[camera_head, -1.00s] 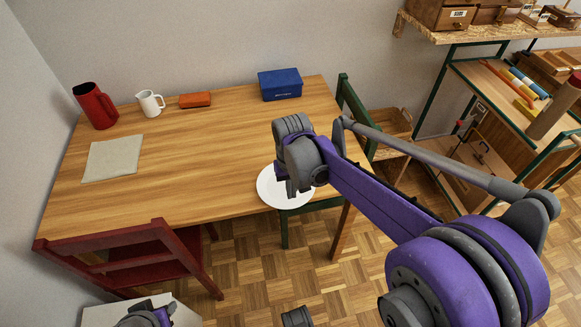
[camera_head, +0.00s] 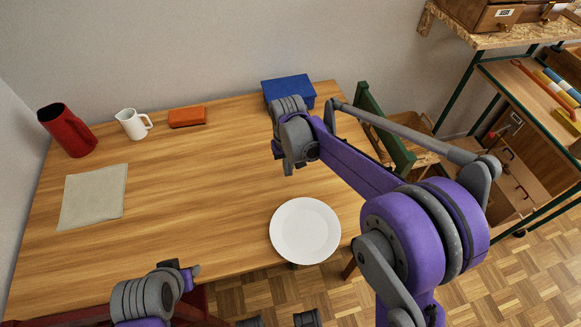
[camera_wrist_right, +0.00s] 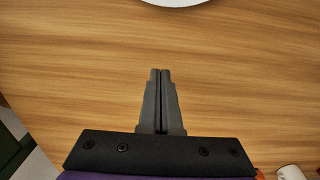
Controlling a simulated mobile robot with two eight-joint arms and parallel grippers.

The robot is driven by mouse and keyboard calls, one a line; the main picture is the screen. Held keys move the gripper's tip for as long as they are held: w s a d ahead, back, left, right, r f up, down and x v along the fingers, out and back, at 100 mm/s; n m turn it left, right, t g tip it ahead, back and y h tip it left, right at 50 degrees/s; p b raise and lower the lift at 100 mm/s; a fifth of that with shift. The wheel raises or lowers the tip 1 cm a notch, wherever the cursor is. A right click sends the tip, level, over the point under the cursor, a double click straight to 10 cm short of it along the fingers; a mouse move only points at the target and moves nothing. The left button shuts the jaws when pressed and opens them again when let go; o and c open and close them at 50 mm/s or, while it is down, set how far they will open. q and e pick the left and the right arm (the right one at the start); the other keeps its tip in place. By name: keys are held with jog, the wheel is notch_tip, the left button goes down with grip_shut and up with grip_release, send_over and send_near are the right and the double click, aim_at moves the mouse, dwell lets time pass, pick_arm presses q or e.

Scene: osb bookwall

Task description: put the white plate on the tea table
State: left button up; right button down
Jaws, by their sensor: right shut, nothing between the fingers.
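The round white plate (camera_head: 305,231) lies flat on the wooden table (camera_head: 190,200), close to the table's front right edge. Its rim also shows at the top edge of the right wrist view (camera_wrist_right: 178,2). My right gripper (camera_head: 288,170) is over the table on the far side of the plate, apart from it. In the right wrist view its fingers (camera_wrist_right: 160,72) are shut together with nothing between them. My left gripper (camera_head: 194,270) is low at the table's front edge, left of the plate; its fingers are too small to tell. I cannot tell whether this table is the tea table.
A grey cloth (camera_head: 94,195) lies at left. A green chair (camera_head: 385,125) is at the right edge. The table's middle is clear.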

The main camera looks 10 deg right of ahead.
aim_at(297, 203)
pick_arm(q)
jog(key=shift+r, duration=0.1)
pick_arm(e)
jog(key=s, duration=0.8)
jog(key=shift+s+d, duration=0.15)
jog(key=shift+s, duration=0.2)
jog(key=shift+s+f, duration=0.3)
jog(key=shift+f, duration=0.35)
pick_arm(q)
jog(key=shift+w+f, duration=0.1)
jog(key=shift+f, duration=0.3)
pick_arm(e)
jog(key=shift+w+f, duration=0.1)
jog(key=shift+f, duration=0.15)
pick_arm(q)
jog(key=shift+r, duration=0.2)
pick_arm(e)
jog(key=w, duration=1.5)
jog(key=shift+w+a, duration=0.15)
jog(key=shift+a, duration=0.1)
jog(key=shift+r, duration=0.15)
